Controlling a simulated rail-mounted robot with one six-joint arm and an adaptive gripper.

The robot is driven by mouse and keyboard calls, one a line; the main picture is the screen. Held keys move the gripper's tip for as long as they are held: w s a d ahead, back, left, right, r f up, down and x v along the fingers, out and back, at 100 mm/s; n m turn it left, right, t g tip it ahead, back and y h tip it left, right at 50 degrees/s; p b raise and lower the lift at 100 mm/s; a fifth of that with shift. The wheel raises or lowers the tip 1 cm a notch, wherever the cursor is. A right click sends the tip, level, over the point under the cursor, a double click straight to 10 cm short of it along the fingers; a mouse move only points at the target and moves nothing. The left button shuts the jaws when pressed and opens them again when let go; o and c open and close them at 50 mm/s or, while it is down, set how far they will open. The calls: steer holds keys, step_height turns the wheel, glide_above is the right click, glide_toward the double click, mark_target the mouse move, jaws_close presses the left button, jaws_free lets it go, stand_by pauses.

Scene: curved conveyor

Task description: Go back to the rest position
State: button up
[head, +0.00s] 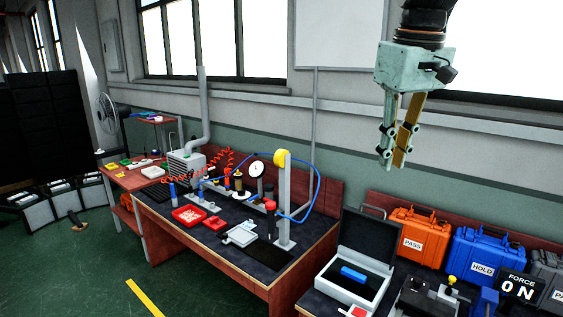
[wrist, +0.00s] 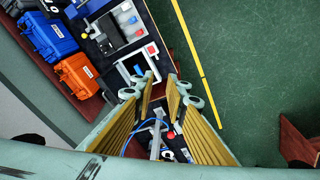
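My gripper (head: 393,160) hangs fingers-down in the upper right of the head view, high above the benches. In the wrist view my gripper (wrist: 160,94) shows its two yellow-padded fingers on either side of a clear gap. It is open and holds nothing. Nothing touches it in either view.
Below stands a workbench (head: 160,222) with a dial gauge post (head: 284,200) and red trays. To its right are an open case (head: 325,284) holding a blue piece (head: 353,274), an orange PASS case (head: 418,235) and a blue HOLD case (head: 485,257). Air around my gripper is free.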

steer(key=s+a+f+m+b, duration=0.1)
steer(key=s+f, duration=0.4)
steer(key=s, duration=0.6)
steer(key=s+a+f+m+t+b, duration=0.1)
steer(key=s+f, duration=0.5)
steer(key=s, duration=0.6)
steer(key=s+a+f+m+b, duration=0.1)
steer(key=s+f+b, duration=0.2)
steer(key=s, duration=0.9)
step_height(320, 180, down, 3)
steer(key=shift+a+f+m+t+b, duration=0.1)
steer(key=shift+a+m+t+b, duration=0.2)
steer(key=shift+t+b, duration=0.1)
